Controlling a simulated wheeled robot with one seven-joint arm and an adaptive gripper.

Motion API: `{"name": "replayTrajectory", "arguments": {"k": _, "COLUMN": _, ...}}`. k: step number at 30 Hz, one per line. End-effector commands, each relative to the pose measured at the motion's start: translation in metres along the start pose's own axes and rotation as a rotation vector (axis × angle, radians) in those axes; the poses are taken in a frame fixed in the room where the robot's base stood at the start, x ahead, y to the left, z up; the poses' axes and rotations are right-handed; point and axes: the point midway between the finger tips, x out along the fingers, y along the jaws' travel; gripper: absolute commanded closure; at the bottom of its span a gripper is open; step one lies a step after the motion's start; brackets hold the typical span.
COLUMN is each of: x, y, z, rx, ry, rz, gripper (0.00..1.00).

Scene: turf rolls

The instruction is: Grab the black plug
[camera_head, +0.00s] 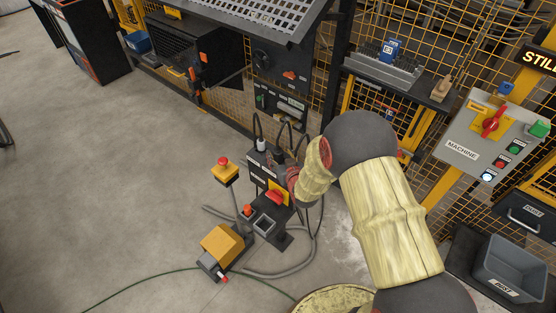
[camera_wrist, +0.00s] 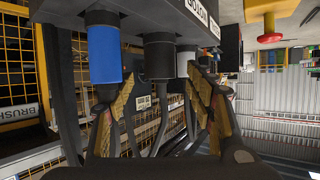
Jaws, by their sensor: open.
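The black plug (camera_wrist: 159,57) hangs in the middle of the wrist view, seated in a dark box (camera_wrist: 150,12) with its cable running down. A blue plug (camera_wrist: 104,48) is on its left and a pale grey plug (camera_wrist: 184,60) close on its right. My gripper (camera_wrist: 161,75) is open, its two yellow-padded fingers spread to either side of the black plug, with no visible contact on it. In the head view my gripper (camera_head: 290,172) is at the right of the dark control box (camera_head: 258,168) and hides part of its top.
Cables loop around the box. A red emergency button on a yellow box (camera_head: 225,171) and a yellow foot pedal (camera_head: 222,244) stand left of it. A grey machine panel (camera_head: 490,140) and a grey bin (camera_head: 512,267) are at the right.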

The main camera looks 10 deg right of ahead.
Motion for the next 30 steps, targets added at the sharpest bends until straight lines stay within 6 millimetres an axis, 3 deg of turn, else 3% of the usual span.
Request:
{"name": "replayTrajectory", "arguments": {"k": 6, "x": 0.029, "y": -0.001, "z": 0.004, "rx": -0.001, "ry": 0.001, "rz": -0.001, "gripper": 0.46}}
{"name": "replayTrajectory", "arguments": {"k": 15, "x": 0.033, "y": -0.001, "z": 0.003, "rx": 0.000, "ry": -0.001, "rz": 0.000, "gripper": 0.46}}
{"name": "replayTrajectory", "arguments": {"k": 30, "x": 0.033, "y": -0.001, "z": 0.004, "rx": 0.000, "ry": -0.001, "rz": 0.000, "gripper": 0.74}}
